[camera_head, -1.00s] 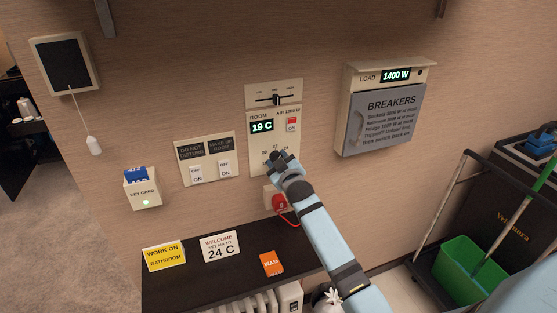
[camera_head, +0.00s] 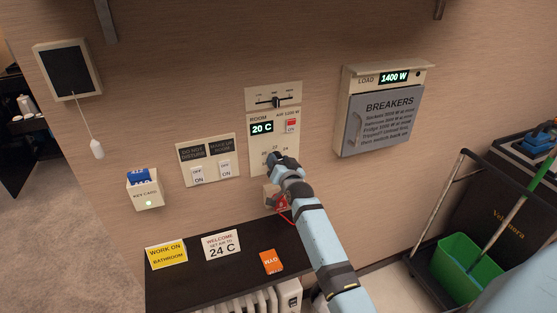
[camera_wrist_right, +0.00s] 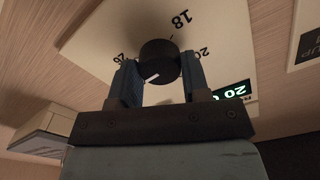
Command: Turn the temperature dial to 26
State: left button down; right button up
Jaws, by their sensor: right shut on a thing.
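The temperature dial is a dark round knob (camera_wrist_right: 158,60) on the cream room thermostat panel (camera_head: 259,144), with printed numbers around it; 18 reads clearly in the right wrist view. A pale mark shows on the knob's edge. My right gripper (camera_wrist_right: 160,78) is shut on the knob, one finger on each side. In the head view my right gripper (camera_head: 280,163) is at the panel's lower part and hides the knob. The panel's green display (camera_head: 262,128) reads 20 C. My left gripper is in neither view.
A fan slider panel (camera_head: 274,97) sits above. Door-sign switches (camera_head: 208,161) and a key card holder (camera_head: 144,189) are to the left. The breaker box (camera_head: 383,115) is to the right. A dark shelf (camera_head: 200,280) with small signs, one reading 24 C, lies below.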

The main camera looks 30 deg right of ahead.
jog(key=shift+m+p, duration=0.5)
jog(key=shift+m, duration=3)
jog(key=o, duration=0.9)
